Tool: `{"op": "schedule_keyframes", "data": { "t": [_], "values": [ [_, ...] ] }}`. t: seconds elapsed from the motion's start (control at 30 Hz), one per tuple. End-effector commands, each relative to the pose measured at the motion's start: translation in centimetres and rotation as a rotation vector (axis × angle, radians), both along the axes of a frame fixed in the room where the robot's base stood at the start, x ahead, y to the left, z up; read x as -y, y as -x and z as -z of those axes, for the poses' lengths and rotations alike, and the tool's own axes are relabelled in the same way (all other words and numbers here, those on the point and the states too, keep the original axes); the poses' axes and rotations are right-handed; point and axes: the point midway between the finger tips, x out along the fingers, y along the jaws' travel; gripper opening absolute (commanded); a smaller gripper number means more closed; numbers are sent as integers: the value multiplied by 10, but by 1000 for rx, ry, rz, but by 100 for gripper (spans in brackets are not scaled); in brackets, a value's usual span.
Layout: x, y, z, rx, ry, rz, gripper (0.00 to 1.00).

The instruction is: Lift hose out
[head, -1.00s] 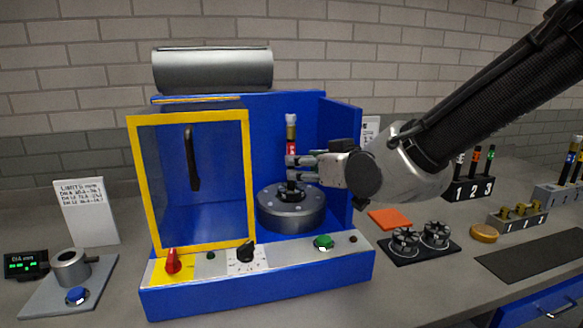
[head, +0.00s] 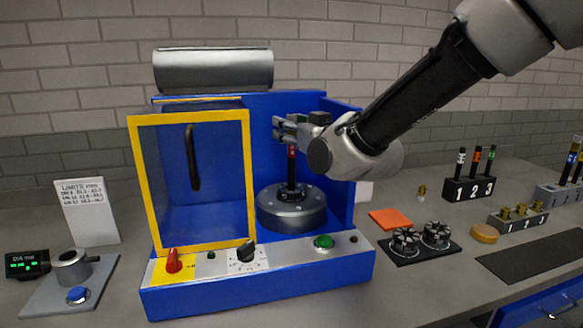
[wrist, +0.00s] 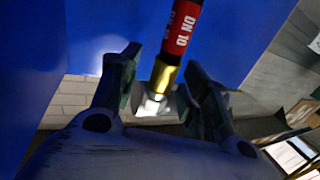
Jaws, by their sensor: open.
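The hose (head: 291,168) is black with a red band. It stands upright in the round grey die head (head: 292,208) of the blue machine. My gripper (head: 288,127) is level with the hose's upper end, above the red band, and hides its top in the head view. In the wrist view the hose's red band (wrist: 181,28) reads "DN 10", with a gold ferrule (wrist: 163,77) and a bright metal end. My open gripper (wrist: 160,62) has one finger on each side of this end, and no grip shows.
A yellow-framed clear guard (head: 196,115) stands left of the die head. The machine's blue side wall is close on the right. Right on the bench are an orange pad (head: 391,220), die sets (head: 420,240) and a numbered hose rack (head: 468,189).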

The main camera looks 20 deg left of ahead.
Motion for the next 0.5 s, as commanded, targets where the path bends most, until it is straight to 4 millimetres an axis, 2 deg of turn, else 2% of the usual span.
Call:
{"op": "schedule_keyframes", "data": {
  "t": [0.07,0.3,0.5],
  "values": [
    [0,0,0,0,0,0,44],
    [0,0,0,0,0,0,0],
    [0,0,-1,1,-2,0,0]
  ]
}}
